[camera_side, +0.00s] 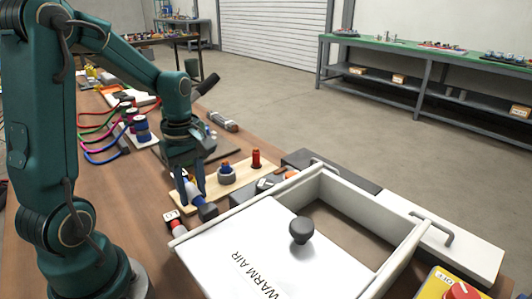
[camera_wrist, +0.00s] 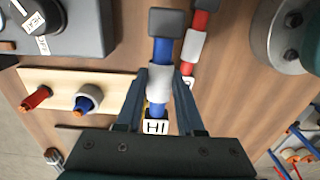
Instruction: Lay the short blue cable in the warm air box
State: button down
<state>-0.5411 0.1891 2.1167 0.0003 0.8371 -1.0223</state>
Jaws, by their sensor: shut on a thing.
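My gripper (camera_side: 193,192) is shut on the short blue cable (camera_side: 191,189), low over the table at the left edge of a wooden board. In the wrist view the blue cable (camera_wrist: 163,50) has a white sleeve between the fingertips (camera_wrist: 160,80), a dark end block and a white tag lettered "HI". I cannot tell whether it touches the table. The white warm air box (camera_side: 405,252) stands right of my gripper in the side view. Its lid (camera_side: 250,245), lettered "WARM AIR" with a dark knob (camera_side: 301,230), covers the left part; the right part is open.
A red cable (camera_side: 174,224) with a white sleeve lies beside the blue one, also in the wrist view (camera_wrist: 194,45). The wooden board (camera_side: 237,184) carries a red plug (camera_side: 256,159) and a blue plug in a grey ring (camera_side: 226,176). Coloured hoses (camera_side: 100,150) are behind left.

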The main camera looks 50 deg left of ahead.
aim_at(214, 214)
jog(key=w+d+f, duration=0.2)
jog(key=d, duration=0.1)
jog(key=shift+w+f, duration=0.25)
jog(key=shift+w, duration=0.15)
jog(key=shift+f, duration=1.75)
jog(key=shift+f, duration=0.1)
jog(key=c, duration=0.5)
grip_release()
jog(key=shift+a, duration=0.1)
